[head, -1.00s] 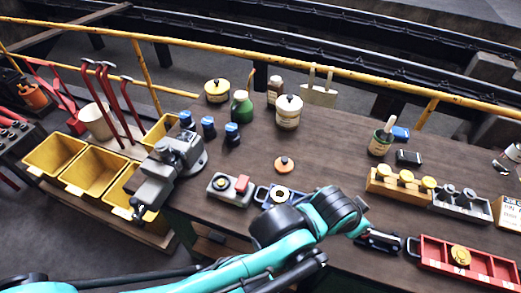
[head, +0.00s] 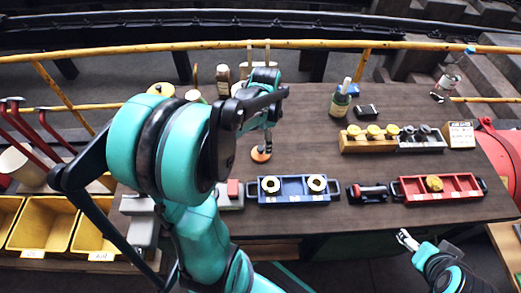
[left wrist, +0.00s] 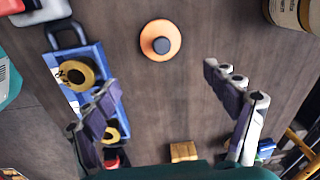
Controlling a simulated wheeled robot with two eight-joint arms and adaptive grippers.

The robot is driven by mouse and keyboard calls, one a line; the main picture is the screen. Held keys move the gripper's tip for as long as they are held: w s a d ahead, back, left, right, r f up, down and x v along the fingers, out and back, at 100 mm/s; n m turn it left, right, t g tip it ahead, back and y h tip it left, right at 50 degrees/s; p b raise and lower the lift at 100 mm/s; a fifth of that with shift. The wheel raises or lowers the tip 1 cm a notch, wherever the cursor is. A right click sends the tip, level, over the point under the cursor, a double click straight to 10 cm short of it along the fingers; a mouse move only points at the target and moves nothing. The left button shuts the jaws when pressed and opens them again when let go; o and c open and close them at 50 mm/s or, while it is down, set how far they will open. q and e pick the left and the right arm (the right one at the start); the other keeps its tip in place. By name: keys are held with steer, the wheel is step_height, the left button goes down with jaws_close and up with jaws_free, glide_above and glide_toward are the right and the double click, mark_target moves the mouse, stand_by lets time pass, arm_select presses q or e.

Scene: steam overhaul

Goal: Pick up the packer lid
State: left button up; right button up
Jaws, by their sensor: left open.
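The packer lid, which I take to be the small orange disc with a dark round knob (head: 261,154), lies flat on the dark wooden bench. It also shows whole in the left wrist view (left wrist: 160,42), at the upper middle. My left gripper (head: 267,138) hangs just above and beside the lid, partly overlapping it in the head view. In the left wrist view its two fingers (left wrist: 162,82) are spread wide, with bare bench between them and the lid beyond the tips. My right gripper (head: 406,241) is low at the right, in front of the bench; its jaw gap is unclear.
A blue tray (head: 292,200) with two brass rings sits in front of the lid, and a red tray (head: 411,199) stands to the right. A cream jar (left wrist: 292,12) is at the wrist view's upper right. Bottles stand behind. Bench right of the lid is clear.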

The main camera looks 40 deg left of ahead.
mark_target(261, 148)
arm_select(q)
steer(key=shift+w+a+f+m+g, duration=0.15)
steer(key=shift+a+f+m, duration=0.15)
steer(key=shift+a, duration=0.2)
steer(key=shift+s+a+f+m+g, duration=0.1)
steer(key=shift+a+f+m+g, duration=0.1)
steer(key=shift+a+f, duration=0.45)
steer(key=shift+f, duration=0.05)
steer(key=f+b, duration=0.1)
steer(key=f, duration=0.2)
steer(key=f+b, duration=0.1)
steer(key=f, duration=0.3)
steer(key=shift+d+f+b, duration=0.2)
steer(key=shift+f+b, duration=0.1)
steer(key=shift+b, duration=0.1)
steer(key=shift+s+r, duration=0.1)
steer(key=shift+s, duration=0.1)
steer(key=c, duration=1.3)
